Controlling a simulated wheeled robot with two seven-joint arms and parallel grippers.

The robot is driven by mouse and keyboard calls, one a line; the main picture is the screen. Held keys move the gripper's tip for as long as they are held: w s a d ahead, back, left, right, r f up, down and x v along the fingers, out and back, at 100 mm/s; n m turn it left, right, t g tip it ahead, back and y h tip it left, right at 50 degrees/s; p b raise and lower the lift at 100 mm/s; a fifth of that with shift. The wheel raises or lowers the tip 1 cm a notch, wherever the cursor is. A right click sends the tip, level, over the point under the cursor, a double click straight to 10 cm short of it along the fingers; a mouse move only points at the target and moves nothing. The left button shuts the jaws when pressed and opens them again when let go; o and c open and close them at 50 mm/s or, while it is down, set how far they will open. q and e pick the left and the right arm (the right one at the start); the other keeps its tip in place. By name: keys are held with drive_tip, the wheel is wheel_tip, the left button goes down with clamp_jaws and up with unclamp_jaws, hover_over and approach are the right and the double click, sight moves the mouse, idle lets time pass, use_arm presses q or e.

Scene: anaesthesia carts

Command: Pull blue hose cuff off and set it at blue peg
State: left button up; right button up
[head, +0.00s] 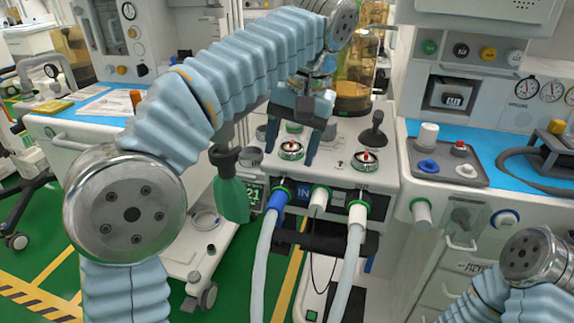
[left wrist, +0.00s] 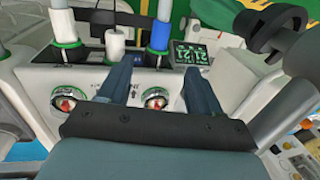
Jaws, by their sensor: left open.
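The blue hose cuff (head: 278,200) sits on the left port of the middle cart's front panel, with a pale hose hanging from it. It also shows in the left wrist view (left wrist: 159,36), near the top, beyond the fingertips. My left gripper (head: 292,150) is open and empty above the cart top, behind and above the cuff. Its two fingers (left wrist: 157,68) point toward the panel, apart from the cuff. A blue peg-like piece (head: 428,165) stands in a grey tray (head: 480,181) on the right cart. My right arm shows at lower right; its gripper is out of view.
A white middle cuff (head: 319,198) and a white hose cuff (head: 357,212) are on neighbouring ports. Red-centred knobs (head: 291,150) and a black lever (head: 374,132) stand on the cart top. A green bag (head: 232,190) hangs left of the blue cuff. The tray holds other pegs.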

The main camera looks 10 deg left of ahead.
sight(279, 197)
use_arm(q)
drive_tip(key=f+b, duration=0.1)
drive_tip(key=f, duration=0.3)
drive_tip(key=a+f+b, duration=0.1)
drive_tip(key=f, duration=0.3)
drive_tip(key=a+f+b, duration=0.1)
drive_tip(key=f, duration=0.3)
drive_tip(key=shift+a+f, duration=0.2)
drive_tip(key=shift+a, duration=0.05)
clamp_jaws()
drive_tip(key=shift+s+b, duration=0.9)
drive_tip(key=shift+s, duration=1.4)
